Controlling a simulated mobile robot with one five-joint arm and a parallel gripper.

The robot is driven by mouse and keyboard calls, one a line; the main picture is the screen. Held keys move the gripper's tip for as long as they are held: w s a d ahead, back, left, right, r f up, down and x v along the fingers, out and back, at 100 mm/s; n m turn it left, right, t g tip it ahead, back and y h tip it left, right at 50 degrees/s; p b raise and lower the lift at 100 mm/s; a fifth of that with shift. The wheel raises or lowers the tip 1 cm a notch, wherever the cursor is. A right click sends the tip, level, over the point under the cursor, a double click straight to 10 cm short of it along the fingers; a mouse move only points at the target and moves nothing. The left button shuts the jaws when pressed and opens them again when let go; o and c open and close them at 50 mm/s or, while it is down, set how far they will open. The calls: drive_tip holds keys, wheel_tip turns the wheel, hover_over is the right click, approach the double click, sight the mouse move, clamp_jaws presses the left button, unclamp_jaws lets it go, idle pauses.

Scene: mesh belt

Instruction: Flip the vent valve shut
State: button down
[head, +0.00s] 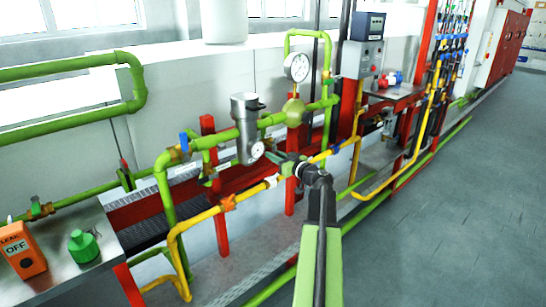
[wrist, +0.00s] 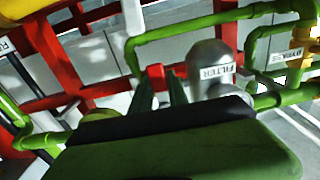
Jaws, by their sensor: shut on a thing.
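My gripper (head: 281,160) reaches forward to the green and yellow pipework, just right of the grey filter housing (head: 247,128). In the wrist view my gripper's two green fingers (wrist: 159,88) are closed around a small red handle (wrist: 155,72), which seems to be the vent valve's lever. The lever's lower part is hidden between the fingers. In the head view my gripper hides the valve, so I cannot tell the lever's angle. The filter housing also shows in the wrist view (wrist: 212,58), close to the right of the fingers, with a FILTER label.
A round pressure gauge (head: 297,67) stands above my gripper. Yellow pipe (head: 200,217) runs below it. Blue valve handles (head: 184,141) sit on nearby pipes. The floor at right is clear.

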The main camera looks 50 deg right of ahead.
drive_tip(key=c, duration=1.3)
unclamp_jaws()
drive_tip(key=shift+s, duration=0.1)
drive_tip(key=s, duration=0.5)
drive_tip(key=s+a, duration=0.1)
drive_tip(key=s, duration=1.1)
drive_tip(key=shift+s+a, duration=0.1)
drive_tip(key=shift+a, duration=0.05)
